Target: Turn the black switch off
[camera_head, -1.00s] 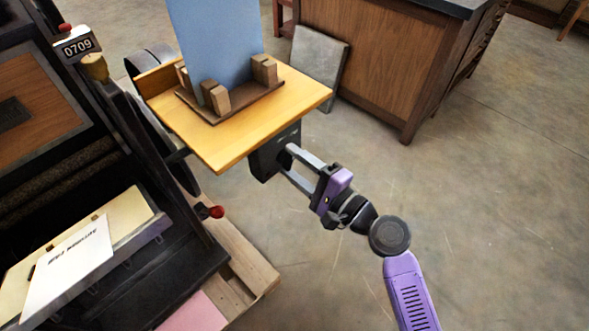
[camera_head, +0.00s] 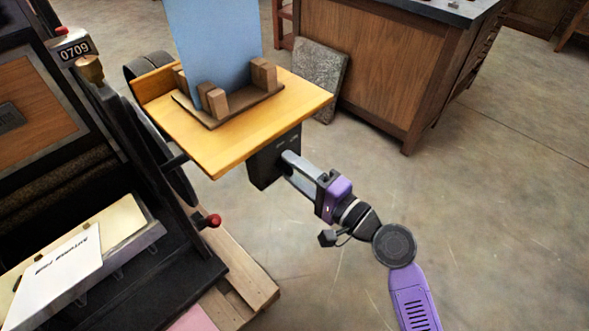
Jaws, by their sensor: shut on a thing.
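The black switch box (camera_head: 263,168) hangs under the front edge of the yellow wooden feed table (camera_head: 235,150). Small pale lettering shows near the top of its face. My gripper (camera_head: 287,163) reaches it from the lower right, with its fingertips at the right part of the box's face. The fingers are close together, one nearly over the other. They cover the part of the switch that they meet, so I cannot see its lever or position.
The black press with a red-knobbed lever (camera_head: 212,221) stands on the left, above a wooden pallet (camera_head: 245,265). A blue sheet (camera_head: 215,60) stands between wooden blocks on the table. A grey slab (camera_head: 318,80) leans on a wooden cabinet (camera_head: 360,70). The floor at right is clear.

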